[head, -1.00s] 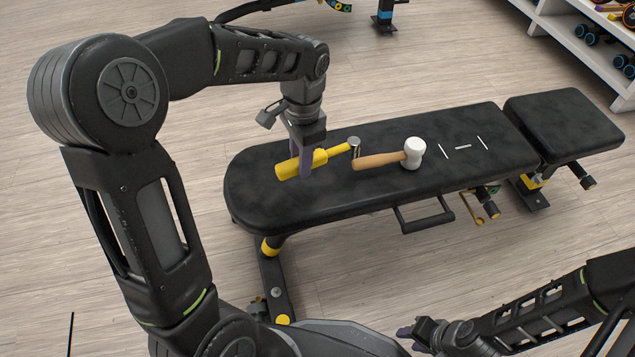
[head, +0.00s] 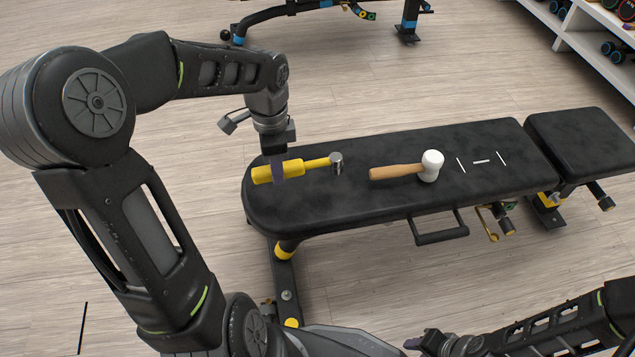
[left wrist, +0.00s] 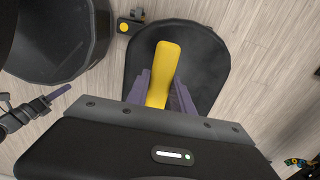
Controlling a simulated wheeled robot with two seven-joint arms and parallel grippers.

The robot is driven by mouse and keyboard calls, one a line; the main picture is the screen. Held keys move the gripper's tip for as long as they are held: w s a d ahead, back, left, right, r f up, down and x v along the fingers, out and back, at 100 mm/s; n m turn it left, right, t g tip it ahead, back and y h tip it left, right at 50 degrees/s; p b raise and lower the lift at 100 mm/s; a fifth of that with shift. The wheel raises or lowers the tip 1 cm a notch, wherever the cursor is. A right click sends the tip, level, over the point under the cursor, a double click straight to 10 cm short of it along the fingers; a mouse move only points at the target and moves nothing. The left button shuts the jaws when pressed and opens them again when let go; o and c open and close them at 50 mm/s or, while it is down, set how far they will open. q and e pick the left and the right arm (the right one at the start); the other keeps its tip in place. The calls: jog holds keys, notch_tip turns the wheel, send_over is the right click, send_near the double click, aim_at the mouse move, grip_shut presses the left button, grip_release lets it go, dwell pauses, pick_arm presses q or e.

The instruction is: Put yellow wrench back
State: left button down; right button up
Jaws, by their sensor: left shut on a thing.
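The yellow wrench (head: 315,163) has a thick yellow handle and a short grey metal head that points right. It is over the left part of the black padded bench (head: 330,205). My left gripper (head: 278,178) points down and is shut on the handle. The left wrist view shows the yellow handle (left wrist: 162,70) between the two purple fingers. I cannot tell whether the wrench touches the pad. My right gripper (head: 420,344) is at the bottom edge, far from the wrench, and its jaws are unclear.
A mallet (head: 400,171) with a wooden handle and white head lies on the bench, right of the wrench. White line marks (head: 481,161) lie on the pad further right, with nothing on them. A rack (head: 585,30) with dumbbells stands at the top right.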

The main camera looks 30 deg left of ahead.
aim_at(281, 202)
pick_arm(q)
notch_tip(281, 202, down, 9)
jog(key=b, duration=0.3)
jog(key=shift+f, duration=0.15)
jog(key=c, duration=1.1)
grip_release()
jog(key=shift+f+b, duration=0.45)
jog(key=shift+b, duration=0.3)
notch_tip(281, 202, up, 8)
jog(key=p, duration=0.4)
jog(key=shift+w+f, duration=0.15)
jog(key=shift+r+p, duration=0.3)
jog(key=shift+r, duration=0.05)
